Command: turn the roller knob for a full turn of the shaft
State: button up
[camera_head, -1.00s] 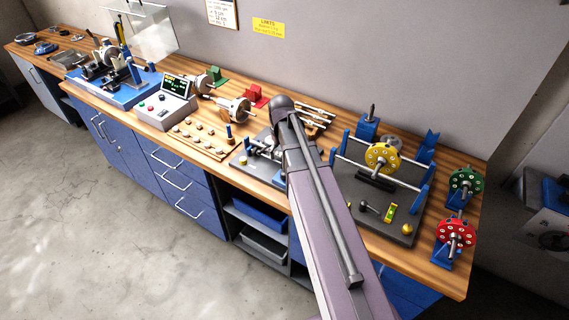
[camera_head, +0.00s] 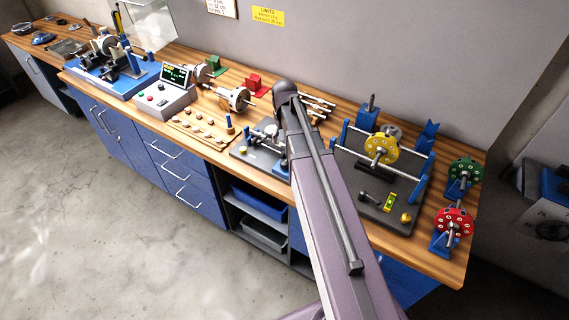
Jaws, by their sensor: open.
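A yellow rotor disc (camera_head: 381,148) sits on a shaft across blue-posted supports on a dark plate (camera_head: 349,171) at the right of the bench. A small black-knobbed part (camera_head: 365,196) lies on this plate. A blue-based machine (camera_head: 108,76) at the far left also carries a rotor and shaft. I cannot make out for certain which part is the roller knob. My arm rises through the middle of the view and covers part of the bench. My gripper cannot be made out; it may be hidden behind the arm.
A grey console (camera_head: 169,92) with a lit screen stands left of centre. A wooden tray (camera_head: 203,124) holds small weights. Green (camera_head: 465,171) and red (camera_head: 454,223) discs stand on blue stands at the right end. The wall is close behind; the floor in front is clear.

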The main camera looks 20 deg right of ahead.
aim_at(284, 162)
jog(key=shift+f+b, duration=6.15)
jog(key=shift+f, duration=0.25)
grip_shut()
